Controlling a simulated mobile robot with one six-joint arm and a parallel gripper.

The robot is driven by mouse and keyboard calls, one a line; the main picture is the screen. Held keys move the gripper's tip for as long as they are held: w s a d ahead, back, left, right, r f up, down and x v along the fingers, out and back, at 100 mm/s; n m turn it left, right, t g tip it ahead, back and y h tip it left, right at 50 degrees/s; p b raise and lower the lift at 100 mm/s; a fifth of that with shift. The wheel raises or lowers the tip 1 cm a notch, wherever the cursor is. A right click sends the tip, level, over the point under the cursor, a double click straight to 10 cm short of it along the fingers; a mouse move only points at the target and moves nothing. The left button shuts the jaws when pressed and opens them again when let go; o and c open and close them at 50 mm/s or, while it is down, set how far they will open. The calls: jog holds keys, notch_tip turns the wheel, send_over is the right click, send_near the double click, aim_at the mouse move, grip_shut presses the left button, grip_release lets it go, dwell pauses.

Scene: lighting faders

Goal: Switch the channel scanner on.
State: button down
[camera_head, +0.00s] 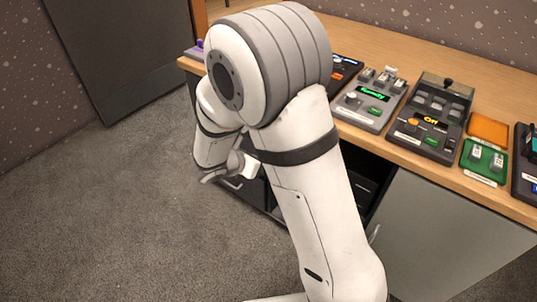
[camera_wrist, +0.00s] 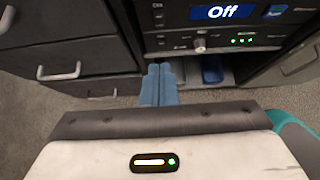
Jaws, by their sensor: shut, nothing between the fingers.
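In the wrist view, a dark rack unit has a blue display (camera_wrist: 222,12) reading "Off", a pale knob (camera_wrist: 200,44) and small green lights (camera_wrist: 241,40). In the head view, a grey desk console (camera_head: 431,117) has an orange display reading "Off". No readable label tells me which one is the channel scanner. My gripper (camera_wrist: 160,70) shows its two blue fingers closed together and empty, below and left of the knob in the picture. I cannot tell whether they touch anything. In the head view my arm hides most of the rack.
On the wooden desk (camera_head: 405,45) stand a console with a green display (camera_head: 371,94), a green box (camera_head: 484,162) and an orange pad (camera_head: 488,130). Drawers with a handle (camera_wrist: 59,72) are left of the rack. A blue item (camera_wrist: 212,70) lies on a low shelf. Carpet (camera_head: 110,210) is clear at left.

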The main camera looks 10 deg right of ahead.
jog(key=w+d+r+b+x, duration=0.1)
jog(key=b+x, duration=0.3)
jog(key=x, duration=0.8)
jog(key=shift+r, duration=0.55)
jog(key=shift+w+d, duration=0.15)
